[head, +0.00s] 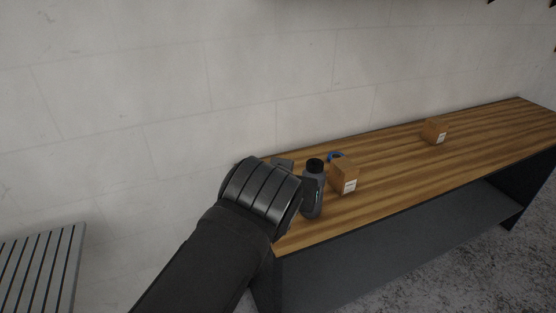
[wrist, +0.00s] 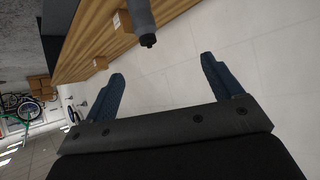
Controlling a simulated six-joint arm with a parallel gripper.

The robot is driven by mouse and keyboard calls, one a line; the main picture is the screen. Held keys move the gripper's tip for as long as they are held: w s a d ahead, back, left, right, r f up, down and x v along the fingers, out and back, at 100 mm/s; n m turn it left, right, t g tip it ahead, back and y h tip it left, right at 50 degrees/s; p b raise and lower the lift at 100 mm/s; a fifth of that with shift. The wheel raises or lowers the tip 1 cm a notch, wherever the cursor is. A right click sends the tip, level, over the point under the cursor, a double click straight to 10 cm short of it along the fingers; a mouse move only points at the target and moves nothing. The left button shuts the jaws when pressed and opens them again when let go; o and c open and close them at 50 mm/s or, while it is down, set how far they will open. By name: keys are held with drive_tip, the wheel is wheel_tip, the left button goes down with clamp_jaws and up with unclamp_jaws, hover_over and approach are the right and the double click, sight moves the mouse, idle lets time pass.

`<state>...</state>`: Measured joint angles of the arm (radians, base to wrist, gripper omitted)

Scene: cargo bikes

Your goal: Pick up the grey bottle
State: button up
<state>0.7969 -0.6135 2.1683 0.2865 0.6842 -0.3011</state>
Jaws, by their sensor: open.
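The grey bottle (head: 317,201) has a black cap and stands upright near the left end of the wooden bench top. My gripper (head: 298,174) is right beside it on its left, and a dark finger partly overlaps the bottle's body. In the wrist view my gripper (wrist: 162,67) is open, with two dark blue fingers spread apart and nothing between their tips. The bottle also shows there (wrist: 141,14) at the top edge, its cap end toward the gap, beyond the fingertips. Part of the bottle is cut off by the frame.
Another box (head: 434,131) stands farther right on the bench (head: 400,160). A pale wall (head: 180,80) runs close behind. A slatted seat (head: 38,270) is at lower left.

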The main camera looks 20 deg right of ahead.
drive_tip(key=w+d+r+m+g+y, duration=0.2)
drive_tip(key=w+d+g, duration=0.1)
drive_tip(key=w+d, duration=0.35)
drive_tip(key=m+g, duration=0.2)
drive_tip(key=g, duration=0.1)
approach(315, 164)
drive_tip(key=x, duration=0.8)
drive_tip(key=shift+a+x, duration=0.15)
drive_tip(key=shift+x, duration=1.25)
drive_tip(key=shift+a+x, duration=0.1)
drive_tip(key=shift+x, duration=1.3)
drive_tip(key=shift+s, duration=0.1)
drive_tip(key=shift+c, duration=0.4)
drive_tip(key=c, duration=1.3)
drive_tip(key=shift+o, duration=0.2)
